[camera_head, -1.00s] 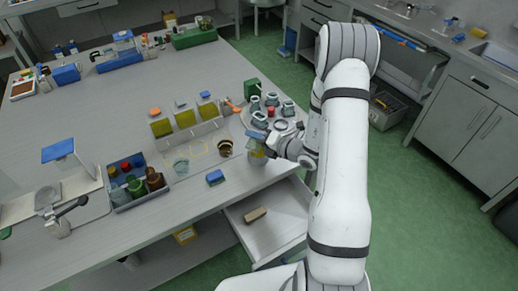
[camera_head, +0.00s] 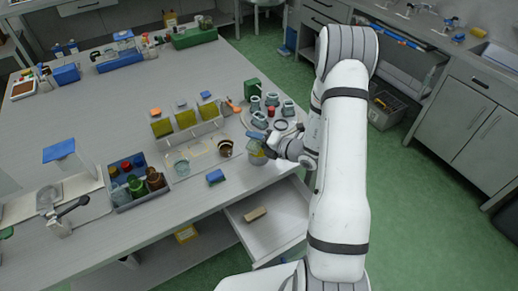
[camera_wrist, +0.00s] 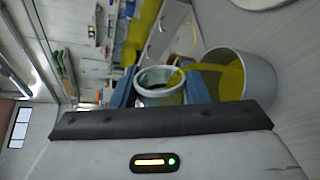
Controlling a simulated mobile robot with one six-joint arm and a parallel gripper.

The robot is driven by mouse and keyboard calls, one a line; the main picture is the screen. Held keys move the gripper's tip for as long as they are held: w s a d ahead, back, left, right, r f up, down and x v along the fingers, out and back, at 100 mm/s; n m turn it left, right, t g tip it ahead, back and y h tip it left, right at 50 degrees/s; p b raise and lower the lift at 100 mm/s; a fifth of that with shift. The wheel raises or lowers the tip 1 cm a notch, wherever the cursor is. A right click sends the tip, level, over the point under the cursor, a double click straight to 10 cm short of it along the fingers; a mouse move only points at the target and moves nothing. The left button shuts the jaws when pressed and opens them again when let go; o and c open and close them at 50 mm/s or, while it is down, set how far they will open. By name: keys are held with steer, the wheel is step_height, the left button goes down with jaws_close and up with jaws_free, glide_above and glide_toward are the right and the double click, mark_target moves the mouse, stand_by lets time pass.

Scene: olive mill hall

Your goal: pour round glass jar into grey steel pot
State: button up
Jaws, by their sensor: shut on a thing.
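My gripper (camera_head: 262,142) is shut on the round glass jar (camera_wrist: 160,94) at the near right edge of the table. In the wrist view the jar sits between blue fingers, its open mouth tipped toward the grey steel pot (camera_wrist: 262,78). A yellow-green stream (camera_wrist: 203,68) runs from the jar's mouth over the rim into the pot. Yellow-green liquid shows inside the pot. In the head view the pot (camera_head: 257,160) stands below my gripper, partly hidden by it. How much liquid is left in the jar is hard to tell.
A round tray with several grey-lidded jars (camera_head: 257,120) stands just behind my gripper. An open drawer (camera_head: 285,222) juts out below the table edge.

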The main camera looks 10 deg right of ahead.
steer(key=shift+f, duration=0.2)
stand_by(0.6)
steer(key=shift+r+m+g+p, duration=0.15)
steer(key=shift+m+g+p, duration=0.15)
steer(key=shift+m+p, duration=0.8)
stand_by(1.0)
steer(key=shift+w+d+m+g+y+p, duration=0.15)
steer(key=shift+m+g+y+p, duration=0.35)
steer(key=shift+p, duration=0.75)
stand_by(1.4)
